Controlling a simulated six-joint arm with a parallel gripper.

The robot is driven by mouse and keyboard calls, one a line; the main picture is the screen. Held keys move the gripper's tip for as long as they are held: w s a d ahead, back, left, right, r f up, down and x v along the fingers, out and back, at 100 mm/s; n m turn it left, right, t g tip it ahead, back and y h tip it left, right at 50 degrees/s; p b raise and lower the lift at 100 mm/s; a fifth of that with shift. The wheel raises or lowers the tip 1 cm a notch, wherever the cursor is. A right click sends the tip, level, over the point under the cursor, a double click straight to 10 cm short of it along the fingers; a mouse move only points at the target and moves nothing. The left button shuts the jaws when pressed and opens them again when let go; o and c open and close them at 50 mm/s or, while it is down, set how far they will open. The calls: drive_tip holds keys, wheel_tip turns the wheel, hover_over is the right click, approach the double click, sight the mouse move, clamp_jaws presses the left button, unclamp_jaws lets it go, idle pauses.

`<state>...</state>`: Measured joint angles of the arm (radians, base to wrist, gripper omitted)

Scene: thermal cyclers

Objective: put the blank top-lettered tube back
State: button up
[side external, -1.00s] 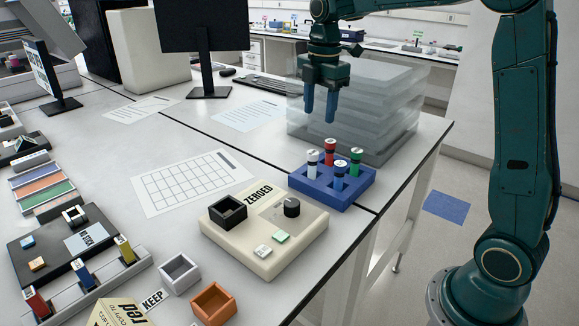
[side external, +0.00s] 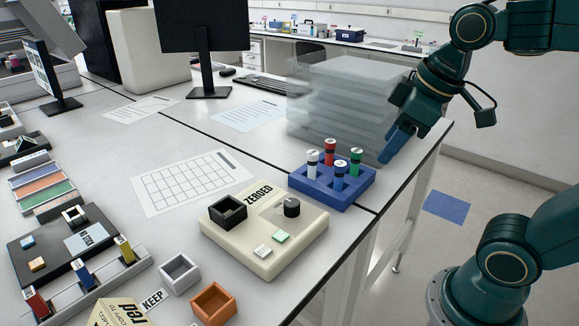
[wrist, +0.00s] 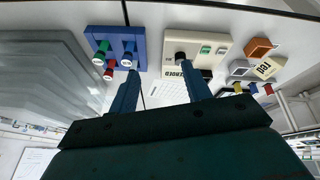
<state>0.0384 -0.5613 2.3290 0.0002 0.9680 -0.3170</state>
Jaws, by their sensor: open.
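A blue rack (side external: 352,192) stands near the right edge of the bench and holds several upright tubes. They are a white-topped tube (side external: 313,164), a red-topped tube (side external: 330,151), a green-topped tube (side external: 356,161) and a blue tube with a pale top (side external: 340,175). The top letters are too small to read. In the wrist view the rack (wrist: 95,35) is at the upper left. My gripper (side external: 388,157) is tilted, right of the rack and apart from it. In the wrist view its fingers (wrist: 160,72) are spread with nothing between them.
A cream device (side external: 265,262) labelled ZEROED, with a knob and a black square well (side external: 228,211), stands left of the rack. Translucent stacked boxes (side external: 340,105) stand behind the rack. White (side external: 180,272) and orange (side external: 214,303) bins are at the front.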

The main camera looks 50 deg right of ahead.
drive_tip(key=s+m, duration=0.1)
drive_tip(key=s+f+m, duration=0.1)
drive_tip(key=s+f+m+t, duration=0.1)
drive_tip(key=s, duration=0.1)
drive_tip(key=shift+s+a+f, duration=0.1)
drive_tip(key=shift+a+f, duration=0.15)
drive_tip(key=shift+a, duration=0.15)
